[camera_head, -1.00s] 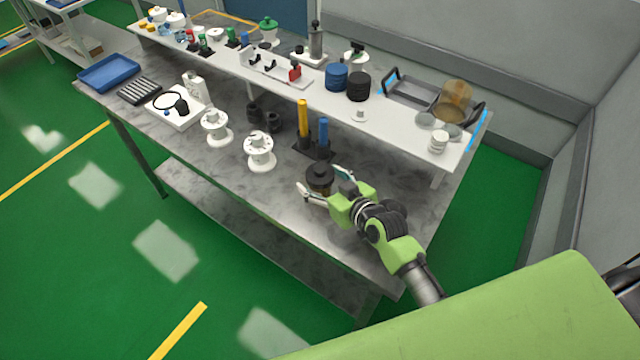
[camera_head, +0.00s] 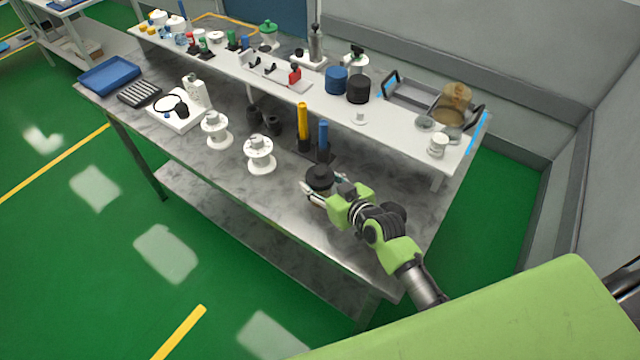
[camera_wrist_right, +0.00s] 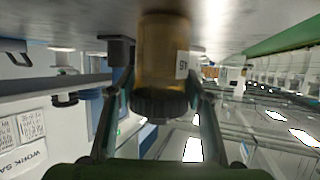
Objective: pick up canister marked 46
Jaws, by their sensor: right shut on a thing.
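The canister (camera_head: 320,177) stands near the front right of the metal table, with a black lid in the head view. In the right wrist view, which is upside down, the canister (camera_wrist_right: 163,50) has an amber body, a dark ridged lid and a white label that appears to read 46. My right gripper (camera_head: 318,190) is shut on it, with a finger on each side; the fingers also show in the wrist view (camera_wrist_right: 160,95). The canister is upright, on or very near the tabletop; I cannot tell whether it touches. My left gripper is not in view.
White spools (camera_head: 260,154) stand left of the canister. A yellow cylinder (camera_head: 303,122) and a blue cylinder (camera_head: 323,136) stand on dark bases just behind it. The raised white shelf (camera_head: 395,125) holds jars and a grey tray. The front table strip is clear.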

